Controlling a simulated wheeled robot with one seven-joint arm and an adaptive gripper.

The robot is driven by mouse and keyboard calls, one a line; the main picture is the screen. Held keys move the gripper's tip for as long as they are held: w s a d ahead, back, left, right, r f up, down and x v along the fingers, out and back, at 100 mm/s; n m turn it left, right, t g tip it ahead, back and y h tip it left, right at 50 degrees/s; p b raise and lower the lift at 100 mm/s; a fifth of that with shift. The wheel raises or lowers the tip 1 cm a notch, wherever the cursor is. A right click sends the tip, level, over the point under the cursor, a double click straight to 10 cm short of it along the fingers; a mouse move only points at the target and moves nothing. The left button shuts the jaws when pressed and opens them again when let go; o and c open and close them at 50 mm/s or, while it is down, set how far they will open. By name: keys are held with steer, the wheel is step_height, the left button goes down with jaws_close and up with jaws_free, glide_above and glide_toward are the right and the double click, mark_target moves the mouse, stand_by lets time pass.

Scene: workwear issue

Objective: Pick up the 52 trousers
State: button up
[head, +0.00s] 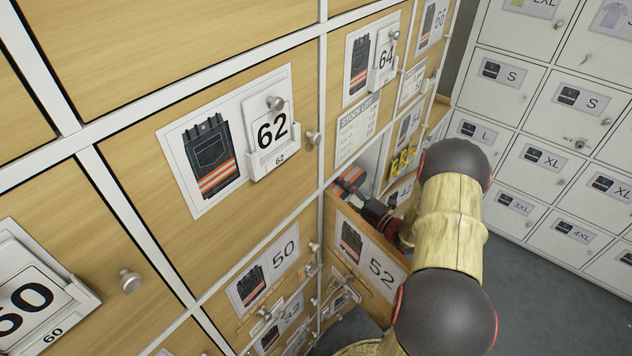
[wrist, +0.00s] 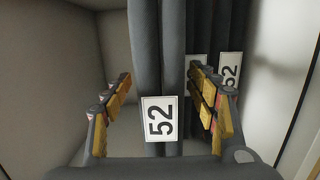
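The drawer labelled 52 (head: 362,243) is pulled out of the cabinet in the head view. Dark cloth with an orange-red stripe (head: 350,175) shows at its inner end. In the wrist view dark trousers (wrist: 146,50) stand on end inside the drawer, with a white 52 tag (wrist: 160,118) on them. My gripper (wrist: 160,84) is open, with one yellow-padded finger on each side of these trousers. There is a gap at the left finger; contact at the right finger cannot be told. In the head view my gripper (head: 381,215) reaches into the drawer, its fingertips hidden.
More dark trousers with a 52 tag (wrist: 231,70) stand close on the right, by the drawer wall (wrist: 282,70). The drawer's left side is empty. Closed drawers, such as 62 (head: 150,245), surround the open one. White lockers (head: 570,110) stand at the right.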

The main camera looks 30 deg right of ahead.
steer(key=shift+c, duration=1.2)
jaws_close()
